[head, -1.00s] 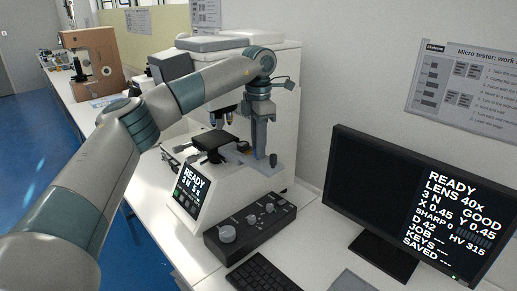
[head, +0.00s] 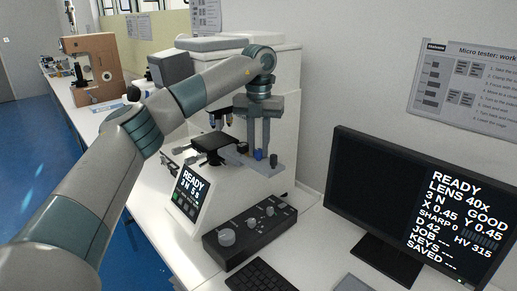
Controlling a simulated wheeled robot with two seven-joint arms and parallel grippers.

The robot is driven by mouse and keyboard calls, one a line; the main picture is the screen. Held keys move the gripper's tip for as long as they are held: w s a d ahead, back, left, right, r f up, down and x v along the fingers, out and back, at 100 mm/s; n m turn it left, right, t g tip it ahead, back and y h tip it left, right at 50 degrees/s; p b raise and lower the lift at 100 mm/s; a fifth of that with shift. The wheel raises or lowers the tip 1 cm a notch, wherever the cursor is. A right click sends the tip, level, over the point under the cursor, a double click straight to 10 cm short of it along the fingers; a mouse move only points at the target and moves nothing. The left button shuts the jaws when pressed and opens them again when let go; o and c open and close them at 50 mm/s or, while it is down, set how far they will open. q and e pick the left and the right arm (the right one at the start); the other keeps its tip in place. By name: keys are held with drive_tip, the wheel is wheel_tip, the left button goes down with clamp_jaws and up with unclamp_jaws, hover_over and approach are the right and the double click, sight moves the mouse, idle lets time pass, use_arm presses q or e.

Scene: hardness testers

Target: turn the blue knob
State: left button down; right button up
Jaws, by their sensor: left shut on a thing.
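The blue knob (head: 259,155) sits low on the right side of the white hardness tester (head: 270,180), beside its stage. My left gripper (head: 259,148) points straight down over it, with its two fingers side by side and their tips at the knob. It is shut on the blue knob. A darker knob (head: 273,160) stands just to the right. The black stage (head: 212,143) is left of the gripper, under the lenses (head: 217,120). My right gripper is not in view.
A black control box (head: 250,232) with several knobs stands in front of the tester, with a keyboard (head: 262,276) nearer. A monitor (head: 410,210) at the right reads READY, LENS 40x, X 0.45, Y 0.45. A brown device (head: 97,68) stands at the back left.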

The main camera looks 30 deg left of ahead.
use_arm(q)
drive_tip(key=n, duration=0.2)
drive_tip(key=shift+n+b, duration=0.3)
drive_tip(key=shift+n, duration=1.4)
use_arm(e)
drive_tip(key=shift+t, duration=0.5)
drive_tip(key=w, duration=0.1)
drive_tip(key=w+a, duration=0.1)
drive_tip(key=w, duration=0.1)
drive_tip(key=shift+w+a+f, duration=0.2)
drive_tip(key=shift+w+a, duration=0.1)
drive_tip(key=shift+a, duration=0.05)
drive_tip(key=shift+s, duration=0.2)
use_arm(q)
drive_tip(key=c, duration=1.6)
unclamp_jaws()
drive_tip(key=shift+o, duration=0.2)
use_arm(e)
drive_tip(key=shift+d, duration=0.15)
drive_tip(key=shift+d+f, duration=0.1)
use_arm(q)
drive_tip(key=shift+r+b, duration=0.15)
drive_tip(key=shift+b, duration=0.15)
